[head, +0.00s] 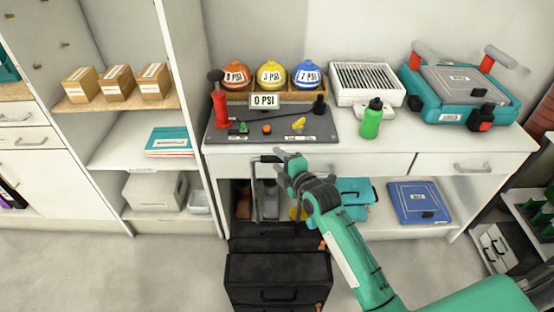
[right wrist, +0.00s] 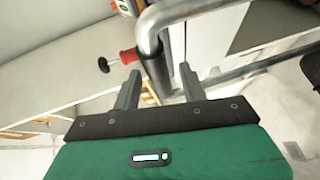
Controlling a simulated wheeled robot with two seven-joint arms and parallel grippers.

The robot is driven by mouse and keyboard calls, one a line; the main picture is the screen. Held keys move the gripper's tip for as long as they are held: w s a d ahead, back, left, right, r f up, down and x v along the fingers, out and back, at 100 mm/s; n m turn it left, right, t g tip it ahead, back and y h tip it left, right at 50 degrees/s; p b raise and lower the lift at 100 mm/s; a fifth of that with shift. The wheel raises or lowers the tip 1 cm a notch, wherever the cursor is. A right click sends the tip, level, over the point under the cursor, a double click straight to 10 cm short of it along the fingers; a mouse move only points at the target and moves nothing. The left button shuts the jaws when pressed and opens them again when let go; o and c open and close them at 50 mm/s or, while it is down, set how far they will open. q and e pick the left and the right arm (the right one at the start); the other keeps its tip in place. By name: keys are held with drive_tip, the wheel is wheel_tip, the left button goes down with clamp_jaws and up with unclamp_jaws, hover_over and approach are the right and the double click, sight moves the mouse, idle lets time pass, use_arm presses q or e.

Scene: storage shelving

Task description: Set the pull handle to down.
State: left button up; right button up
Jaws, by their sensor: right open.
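The pull handle (head: 254,190) is a grey metal loop standing up, extended, above the black rolling toolbox (head: 278,268) in front of the desk. My right gripper (head: 282,163) is at the top right of the loop in the head view. In the right wrist view, the handle's bent grey tube (right wrist: 150,35) runs down into a darker straight part between the two fingertips of my right gripper (right wrist: 158,85). The fingers are apart, one on each side of the tube; I cannot tell whether they touch it. My left gripper is not in view.
The white desk (head: 370,157) behind holds a red hand pump (head: 220,108), a green bottle (head: 371,120) and a teal case (head: 450,98). A lower shelf holds a blue case (head: 418,202). The floor left of the toolbox (head: 150,270) is clear.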

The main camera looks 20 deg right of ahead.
drive_tip(key=shift+w+a+f, duration=0.15)
drive_tip(key=shift+w+a, duration=0.05)
drive_tip(key=shift+w, duration=0.45)
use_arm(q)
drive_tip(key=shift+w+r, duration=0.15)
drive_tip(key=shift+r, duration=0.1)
use_arm(e)
drive_tip(key=shift+w, duration=0.1)
